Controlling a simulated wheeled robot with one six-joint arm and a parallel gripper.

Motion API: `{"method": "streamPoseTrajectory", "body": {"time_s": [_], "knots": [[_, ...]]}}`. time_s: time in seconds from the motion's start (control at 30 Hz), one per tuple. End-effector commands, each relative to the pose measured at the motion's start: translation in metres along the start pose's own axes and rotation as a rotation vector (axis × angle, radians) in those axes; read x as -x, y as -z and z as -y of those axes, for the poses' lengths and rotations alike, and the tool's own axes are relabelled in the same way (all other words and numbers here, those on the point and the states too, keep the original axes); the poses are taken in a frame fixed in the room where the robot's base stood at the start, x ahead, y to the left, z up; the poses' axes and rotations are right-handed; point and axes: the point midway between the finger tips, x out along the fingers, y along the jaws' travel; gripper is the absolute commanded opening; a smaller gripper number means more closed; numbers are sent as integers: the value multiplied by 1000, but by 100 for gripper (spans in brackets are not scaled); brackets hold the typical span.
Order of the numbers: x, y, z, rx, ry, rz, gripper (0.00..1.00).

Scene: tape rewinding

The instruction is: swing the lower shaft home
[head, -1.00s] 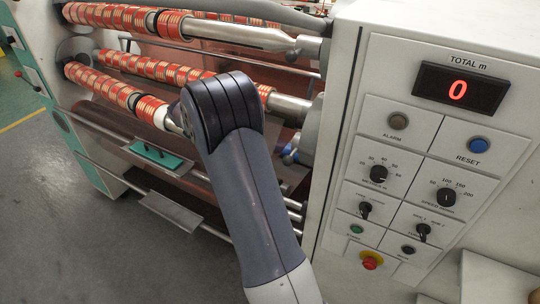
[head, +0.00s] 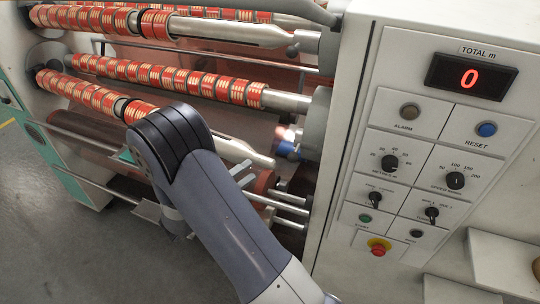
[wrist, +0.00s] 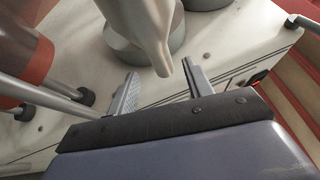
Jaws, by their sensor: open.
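The lower shaft (head: 84,92) carries red and cream tape rolls in the head view. Its bare pale end (head: 240,150) tapers to a tip left of a blue-ended part (head: 287,149) by the machine's side. I cannot tell whether tip and part touch. My arm crosses in front of the shaft and hides part of it. In the wrist view my gripper (wrist: 159,72) is open, one finger on each side of a pale tapered end (wrist: 155,45), likely the shaft's tip. Contact with the fingers is not clear.
An upper shaft (head: 200,27) with similar rolls lies above. A rear shaft (head: 185,78) runs into a grey round mount (head: 317,115). The control panel (head: 450,140) stands close on the right, its display reading 0. Grey rods (head: 285,208) lie below the shaft end. Open floor (head: 50,190) is at left.

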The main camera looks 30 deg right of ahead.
Motion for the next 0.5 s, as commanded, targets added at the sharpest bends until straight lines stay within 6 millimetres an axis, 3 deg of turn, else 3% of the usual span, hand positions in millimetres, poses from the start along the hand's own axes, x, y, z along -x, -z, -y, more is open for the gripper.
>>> {"method": "streamPoseTrajectory", "body": {"time_s": [0.2, 0.5], "knots": [[-44, 1, 3, 2, 1, -8, 49], [-79, 1, 1, 0, -1, -5, 49]]}}
